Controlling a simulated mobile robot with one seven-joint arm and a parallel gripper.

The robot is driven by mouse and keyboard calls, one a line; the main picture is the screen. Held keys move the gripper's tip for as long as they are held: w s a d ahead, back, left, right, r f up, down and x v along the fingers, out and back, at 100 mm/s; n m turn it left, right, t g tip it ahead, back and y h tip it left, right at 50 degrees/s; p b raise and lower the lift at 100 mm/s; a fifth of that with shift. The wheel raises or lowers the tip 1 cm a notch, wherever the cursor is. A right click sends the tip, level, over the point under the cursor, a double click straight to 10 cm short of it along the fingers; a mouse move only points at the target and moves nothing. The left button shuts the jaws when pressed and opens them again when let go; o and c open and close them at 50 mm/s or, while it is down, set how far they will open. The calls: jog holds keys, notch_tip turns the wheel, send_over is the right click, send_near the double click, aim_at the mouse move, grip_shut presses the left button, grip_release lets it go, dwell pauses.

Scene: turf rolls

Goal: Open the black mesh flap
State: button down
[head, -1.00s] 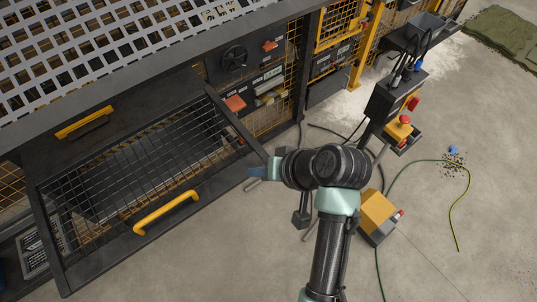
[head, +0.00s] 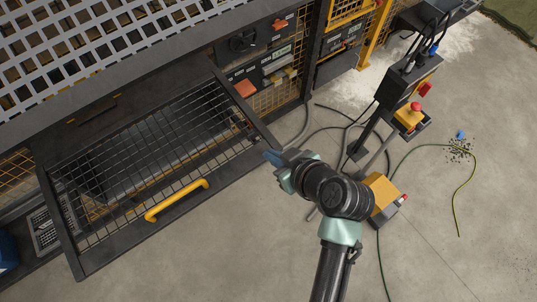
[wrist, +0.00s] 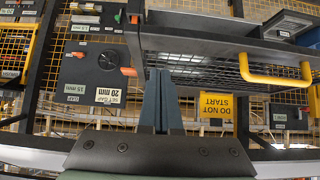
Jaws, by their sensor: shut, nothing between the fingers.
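The black mesh flap (head: 158,135) stands out from the machine's front, with its dark frame and wire grid seen from above. A yellow bar handle (head: 177,200) is on its outer edge. In the wrist view the flap's dark edge (wrist: 200,42) runs across the upper right, with the yellow handle (wrist: 275,74) at its right. My gripper (head: 272,157) is beside the flap's right outer corner in the head view. Its blue-grey fingers (wrist: 160,74) are shut together and empty. Whether the fingertips touch the frame I cannot tell.
Control panels with a black knob (wrist: 107,60) are left of my fingers in the wrist view. A yellow "DO NOT START" sign (wrist: 216,112) is to their right. A red-button pedestal (head: 409,117), yellow box (head: 382,194) and cables are to the right. Floor in front is clear.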

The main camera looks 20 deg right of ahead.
aim_at(261, 156)
jog(key=shift+w+a+f+p, duration=0.1)
jog(key=shift+w+f+p, duration=0.2)
jog(key=shift+f, duration=0.6)
jog(key=shift+w+a+f+p, duration=0.1)
jog(key=shift+w+f+p, duration=0.2)
jog(key=shift+f, duration=0.6)
jog(key=shift+w+a+f+p, duration=0.15)
jog(key=shift+w+f, duration=0.2)
jog(key=shift+f, duration=0.55)
jog(key=shift+d, duration=0.1)
notch_tip(261, 156, down, 6)
jog(key=b, duration=0.6)
jog(key=shift+f, duration=0.2)
jog(key=shift+r, duration=0.2)
